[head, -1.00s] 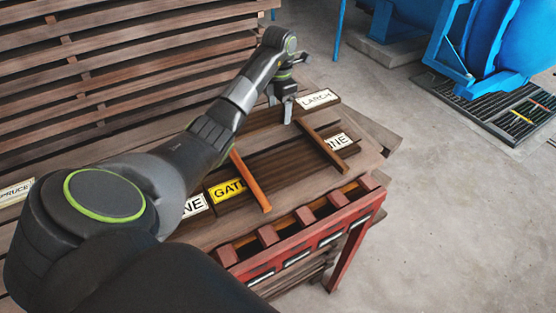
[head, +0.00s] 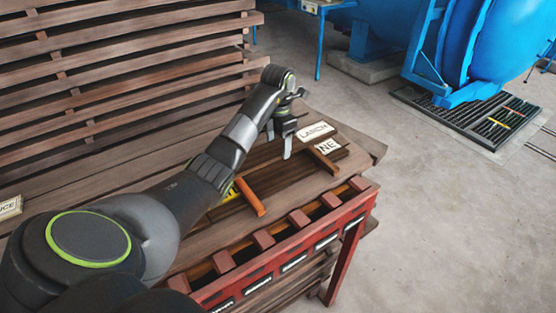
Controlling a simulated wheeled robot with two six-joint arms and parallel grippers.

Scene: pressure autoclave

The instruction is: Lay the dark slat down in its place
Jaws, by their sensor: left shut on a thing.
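My left gripper (head: 280,142) points down over the far part of the board stack. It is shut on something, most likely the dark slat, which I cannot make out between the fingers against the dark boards. An orange-brown slat (head: 250,197) lies across the boards in front of my forearm. A darker brown slat (head: 322,160) lies across them to the right of the gripper, a small gap from the fingers in the picture. My right gripper is out of view.
A LARCH label (head: 315,131) and a partly hidden label ending in NE (head: 327,147) are at the right end. A red slotted rack (head: 290,262) runs along the front edge. Stacked boards (head: 120,70) rise behind.

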